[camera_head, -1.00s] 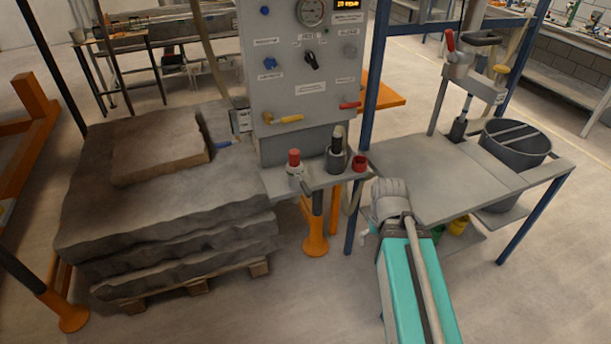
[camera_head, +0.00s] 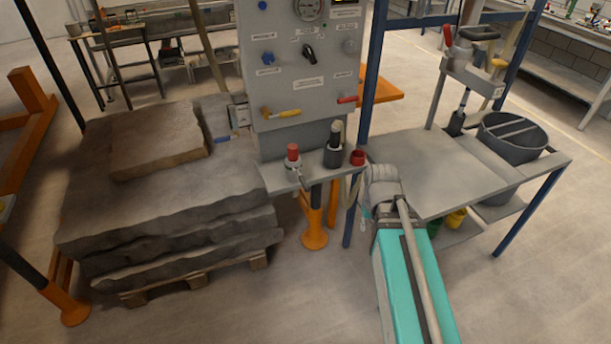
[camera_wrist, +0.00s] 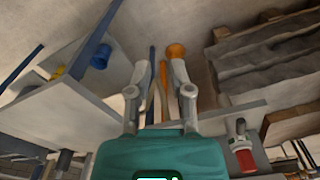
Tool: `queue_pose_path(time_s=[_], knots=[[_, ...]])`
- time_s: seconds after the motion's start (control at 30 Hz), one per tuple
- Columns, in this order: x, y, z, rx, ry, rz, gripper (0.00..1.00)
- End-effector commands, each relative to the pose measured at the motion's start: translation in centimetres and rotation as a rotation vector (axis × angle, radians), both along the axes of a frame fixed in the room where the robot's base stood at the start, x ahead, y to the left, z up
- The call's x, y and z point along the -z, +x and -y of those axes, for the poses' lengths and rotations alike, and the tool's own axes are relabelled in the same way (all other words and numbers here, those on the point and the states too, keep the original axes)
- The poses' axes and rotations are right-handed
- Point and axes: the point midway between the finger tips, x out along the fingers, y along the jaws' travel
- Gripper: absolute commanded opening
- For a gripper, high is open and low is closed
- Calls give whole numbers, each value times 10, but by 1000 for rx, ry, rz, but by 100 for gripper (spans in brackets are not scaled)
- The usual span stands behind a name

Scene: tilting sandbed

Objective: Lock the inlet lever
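A grey control panel (camera_head: 295,92) stands at the centre of the head view. It carries a yellow-handled lever (camera_head: 282,114) at lower left and a red-handled lever (camera_head: 347,99) at lower right. Both lie roughly level. The labels are too small to read, so I cannot tell which lever is the inlet one. My gripper (camera_wrist: 160,72) is open and empty in the wrist view, its fingers apart. In the head view my arm's wrist hides it, below and to the right of the panel, apart from both levers.
A small shelf below the panel holds a red-topped fitting (camera_head: 292,153), a dark cylinder (camera_head: 333,155) and a red cup (camera_head: 357,157). A grey table (camera_head: 425,175) with a bucket (camera_head: 512,138) stands right. Layered stone slabs (camera_head: 165,225) on a pallet are left.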

Motion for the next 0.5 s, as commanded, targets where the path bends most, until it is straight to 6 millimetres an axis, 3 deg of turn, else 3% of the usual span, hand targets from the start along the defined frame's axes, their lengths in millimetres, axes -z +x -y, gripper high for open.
queue_pose_path(time_s=[0.1,0.5], knots=[[-19,28,-15,-44,12,27,0],[-79,124,-89,-231,70,151,0]])
